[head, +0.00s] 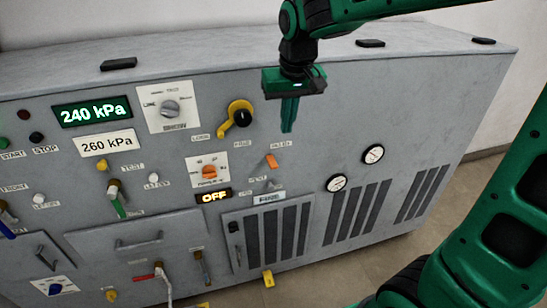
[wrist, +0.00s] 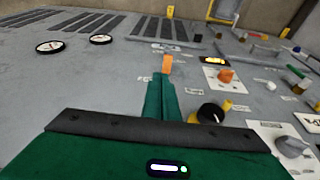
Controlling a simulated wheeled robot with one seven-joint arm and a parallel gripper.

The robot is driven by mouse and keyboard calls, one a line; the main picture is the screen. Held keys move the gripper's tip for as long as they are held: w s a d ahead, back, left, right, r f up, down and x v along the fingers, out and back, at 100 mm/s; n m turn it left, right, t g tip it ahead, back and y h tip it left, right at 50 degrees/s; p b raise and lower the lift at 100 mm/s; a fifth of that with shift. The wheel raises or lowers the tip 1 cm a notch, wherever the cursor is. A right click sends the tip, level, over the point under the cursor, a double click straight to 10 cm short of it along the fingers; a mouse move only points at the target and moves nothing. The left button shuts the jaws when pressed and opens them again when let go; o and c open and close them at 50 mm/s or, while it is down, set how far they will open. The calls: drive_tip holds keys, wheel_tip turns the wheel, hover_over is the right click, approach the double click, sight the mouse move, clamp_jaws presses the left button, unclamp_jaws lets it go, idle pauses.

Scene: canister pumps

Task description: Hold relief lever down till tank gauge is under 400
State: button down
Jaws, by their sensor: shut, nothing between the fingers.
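A short orange lever (head: 272,161) stands out from the grey panel, right of centre in the head view, under a small label that I cannot read with certainty. It also shows in the wrist view (wrist: 166,64), just beyond my fingertips. My gripper (head: 288,130) is shut and empty, fingers pointing down, above and slightly right of the lever. A gap shows between them in the head view. The green display (head: 92,112) reads 240 kPa and the white display (head: 107,143) below it reads 260 kPa. I cannot tell which one is the tank gauge.
A yellow rotary handle with a black knob (head: 242,117) sits left of my gripper. An orange selector (head: 209,172) and an OFF display (head: 214,196) are lower left. Two round dials (head: 373,154) (head: 336,183) and vent slots are to the right.

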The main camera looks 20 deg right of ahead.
drive_tip(key=shift+w+a+r, duration=0.1)
drive_tip(key=shift+w+a, duration=0.2)
drive_tip(key=shift+a, duration=0.2)
drive_tip(key=shift+w+a, duration=0.25)
drive_tip(key=shift+a, duration=0.25)
hover_over(273, 164)
drive_tip(key=s, duration=0.1)
wheel_tip(273, 164, down, 12)
drive_tip(key=shift+s+d+f, duration=0.1)
drive_tip(key=shift+s, duration=0.05)
drive_tip(key=shift+f, duration=0.7)
